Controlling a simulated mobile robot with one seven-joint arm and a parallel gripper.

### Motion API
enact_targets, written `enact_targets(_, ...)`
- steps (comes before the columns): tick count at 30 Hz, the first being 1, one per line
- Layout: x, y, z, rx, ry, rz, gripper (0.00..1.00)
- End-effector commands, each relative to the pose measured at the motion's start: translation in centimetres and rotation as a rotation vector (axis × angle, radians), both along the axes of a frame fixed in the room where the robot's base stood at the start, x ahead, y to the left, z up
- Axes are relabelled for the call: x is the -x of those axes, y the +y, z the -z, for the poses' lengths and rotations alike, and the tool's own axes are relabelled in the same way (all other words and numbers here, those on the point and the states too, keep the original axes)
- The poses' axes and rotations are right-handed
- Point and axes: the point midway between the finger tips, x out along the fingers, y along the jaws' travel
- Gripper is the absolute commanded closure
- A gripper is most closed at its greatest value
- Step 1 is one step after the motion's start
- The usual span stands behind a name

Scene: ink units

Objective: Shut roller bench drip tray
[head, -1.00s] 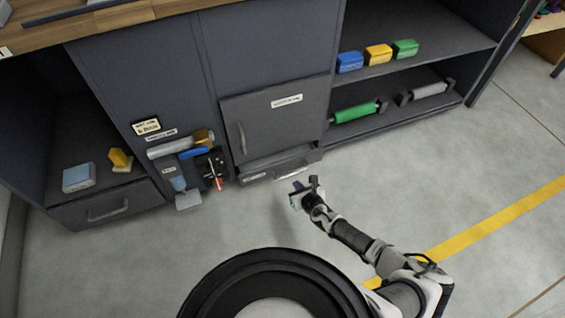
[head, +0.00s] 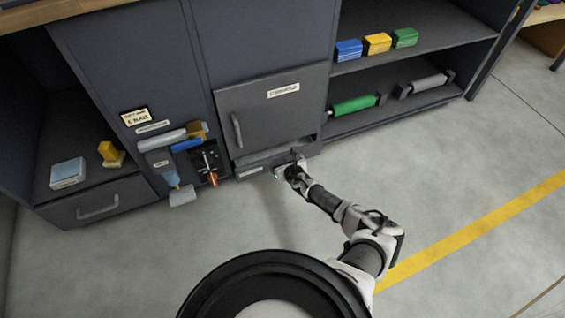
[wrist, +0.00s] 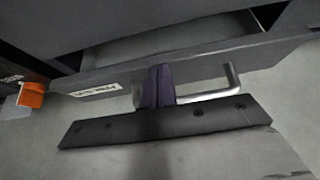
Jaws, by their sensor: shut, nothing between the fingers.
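The drip tray (head: 264,163) is a low grey drawer under the hinged door of the bench. It stands partly out; in the wrist view a gap shows behind its front panel (wrist: 215,62), which bears a white label and a bar handle (wrist: 222,88). My gripper (wrist: 157,84) is shut and empty, with its dark fingertips at the front panel, just left of the handle's right leg. Whether they touch the panel I cannot tell. In the head view my gripper (head: 284,168) is in front of the tray's right half and hides part of it.
The closed hinged door (head: 273,110) is above the tray. Hanging tools (head: 212,168) are to its left. Shelves at the right hold a green roller (head: 355,104) and a grey roller (head: 424,86). The floor in front is clear, with a yellow line (head: 480,228).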

Motion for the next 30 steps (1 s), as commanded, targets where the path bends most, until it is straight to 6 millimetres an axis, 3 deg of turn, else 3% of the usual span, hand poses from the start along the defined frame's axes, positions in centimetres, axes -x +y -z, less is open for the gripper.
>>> enact_targets(9, -0.1, 0.1, 0.0, 0.001, 0.0, -0.001, 1.0)
enact_targets(21, -4.6, 1.6, 0.1, 0.0, -0.002, -0.001, 1.0)
enact_targets(30, -5.1, 1.6, -0.2, -0.001, -0.006, 0.002, 1.0)
